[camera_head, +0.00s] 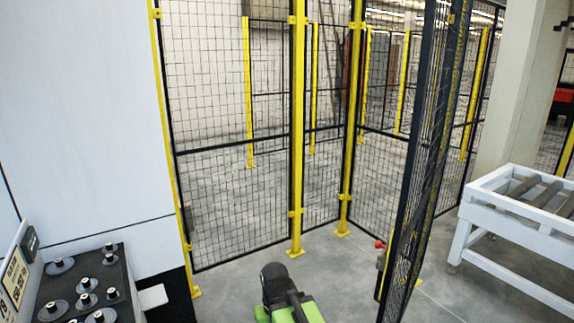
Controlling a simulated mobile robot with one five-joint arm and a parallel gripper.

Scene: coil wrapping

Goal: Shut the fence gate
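The fence gate (428,150) is a tall dark-framed mesh panel right of centre. I see it at a steep angle, swung out of line with the fence panels behind it, so it stands open. A small red knob (380,243) and a yellow piece (382,264) show beside its lower left edge; I cannot tell whether they are fixed to the gate. A green and black part of my own body shows at the bottom centre, left of the gate and apart from it in the picture. I cannot make out my gripper's fingers.
Yellow fence posts (297,130) carry black mesh panels (230,130). A white roller table (520,225) stands at the right. A white cabinet (85,110) and a black panel with several round knobs (75,300) stand at the left. Grey floor (335,265) is clear between.

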